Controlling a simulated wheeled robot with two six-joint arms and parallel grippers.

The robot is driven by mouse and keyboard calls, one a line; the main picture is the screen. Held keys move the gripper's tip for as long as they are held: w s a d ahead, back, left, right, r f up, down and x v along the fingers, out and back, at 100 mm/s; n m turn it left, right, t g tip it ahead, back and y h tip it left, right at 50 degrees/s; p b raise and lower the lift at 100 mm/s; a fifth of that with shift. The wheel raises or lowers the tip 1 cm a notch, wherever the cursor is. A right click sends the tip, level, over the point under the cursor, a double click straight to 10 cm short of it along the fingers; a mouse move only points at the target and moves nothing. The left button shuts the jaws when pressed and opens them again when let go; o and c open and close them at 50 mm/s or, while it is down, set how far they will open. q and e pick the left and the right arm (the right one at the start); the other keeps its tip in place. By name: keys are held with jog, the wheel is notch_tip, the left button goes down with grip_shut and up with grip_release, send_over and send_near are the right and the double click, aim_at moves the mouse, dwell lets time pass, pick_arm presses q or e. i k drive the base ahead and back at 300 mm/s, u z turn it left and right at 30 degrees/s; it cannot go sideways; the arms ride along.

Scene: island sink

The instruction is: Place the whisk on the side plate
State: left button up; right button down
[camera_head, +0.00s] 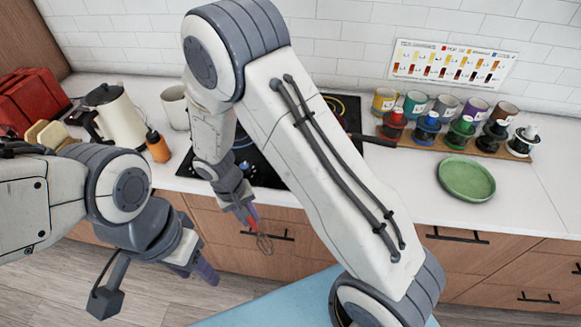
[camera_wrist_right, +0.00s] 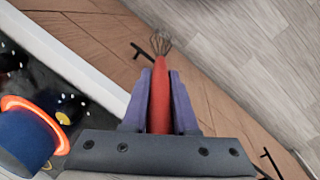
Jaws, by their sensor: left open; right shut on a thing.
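The whisk (camera_head: 264,242) has a red handle and a wire head. My right gripper (camera_head: 246,212) is shut on its handle and holds it in the air in front of the counter's drawers. In the right wrist view the red handle (camera_wrist_right: 160,92) sits between the two purple fingers, with the wire head pointing away from the gripper. The side plate (camera_head: 466,179) is green and round, and lies on the counter at the right, well apart from the whisk. My left gripper (camera_head: 196,274) is empty and open at the lower left, over the floor.
A black cooktop (camera_head: 262,160) lies behind my right gripper, with a dark pan handle (camera_head: 372,139) sticking out to the right. A rack of several cups and jars (camera_head: 455,134) stands behind the plate. A kettle (camera_head: 117,116) and orange bottle (camera_head: 157,148) stand at the left. Counter around the plate is clear.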

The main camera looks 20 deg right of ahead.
aim_at(465, 179)
jog(key=u, duration=1.95)
jog(key=k, duration=0.65)
jog(key=z, duration=2.35)
